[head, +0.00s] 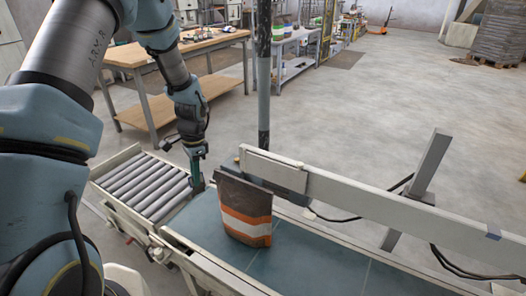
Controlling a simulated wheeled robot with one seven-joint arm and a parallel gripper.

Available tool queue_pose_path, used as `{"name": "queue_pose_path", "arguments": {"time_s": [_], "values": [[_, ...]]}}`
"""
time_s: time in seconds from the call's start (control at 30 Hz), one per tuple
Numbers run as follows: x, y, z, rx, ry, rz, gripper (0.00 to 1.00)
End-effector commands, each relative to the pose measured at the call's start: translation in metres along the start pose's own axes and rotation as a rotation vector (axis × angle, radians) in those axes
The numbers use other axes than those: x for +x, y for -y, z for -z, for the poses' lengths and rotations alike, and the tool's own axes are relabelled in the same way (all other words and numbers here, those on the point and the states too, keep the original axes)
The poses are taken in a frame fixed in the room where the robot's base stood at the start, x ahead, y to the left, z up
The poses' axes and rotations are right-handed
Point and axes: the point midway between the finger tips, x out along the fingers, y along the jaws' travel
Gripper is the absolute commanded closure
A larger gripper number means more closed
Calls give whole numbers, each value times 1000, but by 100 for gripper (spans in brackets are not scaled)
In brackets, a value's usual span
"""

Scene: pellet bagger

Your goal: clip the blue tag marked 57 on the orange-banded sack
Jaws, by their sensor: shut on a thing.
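The orange-banded sack (246,210) stands upright on the belt, brown with a wide orange band and pale stripes. No number can be read at this size.
The blue-green belt (300,262) runs to the right of the roller section (145,186). The pale beam (375,205) crosses over the belt's far side. A dark post (264,90) stands behind the sack. A wooden workbench (165,48) is behind left; open floor lies behind right.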

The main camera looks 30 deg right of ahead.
Motion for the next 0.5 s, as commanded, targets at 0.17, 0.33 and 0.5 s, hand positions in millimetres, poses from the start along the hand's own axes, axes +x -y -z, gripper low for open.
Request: {"name": "queue_pose_path", "arguments": {"time_s": [0.17,0.33,0.5], "values": [[-36,-45,90,512,8,68,100],[-53,-87,149,883,22,121,100],[-61,-114,179,1085,32,151,100]]}}
